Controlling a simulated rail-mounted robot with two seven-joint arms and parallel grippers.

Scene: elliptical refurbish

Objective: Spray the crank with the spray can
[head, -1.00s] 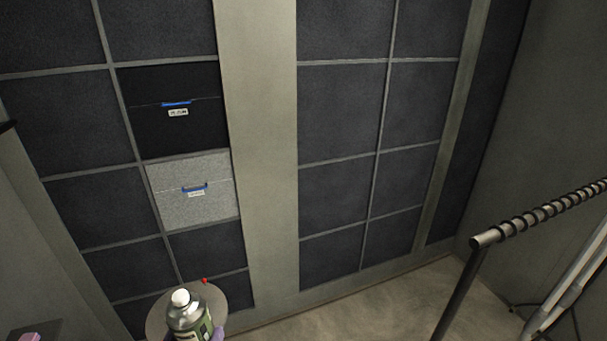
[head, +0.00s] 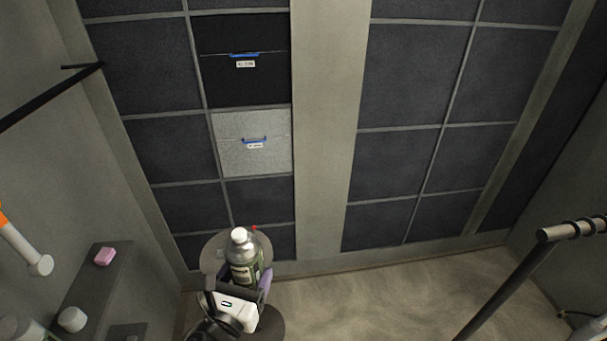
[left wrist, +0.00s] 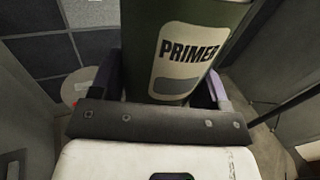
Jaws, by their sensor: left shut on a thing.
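The spray can (head: 246,265) is green and silver with a white cap, and it stands roughly upright in the head view. In the left wrist view the can (left wrist: 183,55) shows a pale label reading PRIMER. My left gripper (head: 246,282) is shut on the can, with a purple finger on each side of it in the left wrist view (left wrist: 165,82). I cannot tell whether the can touches the round table behind it. I cannot make out the crank for certain. My right gripper is not in view.
A round grey table (head: 214,254) is behind the can, with a small red thing (head: 254,228) at its far edge. A shelf (head: 92,285) at left holds a pink block (head: 105,256). A coil-wrapped bar (head: 570,230) is at right. The floor (head: 380,295) between looks clear.

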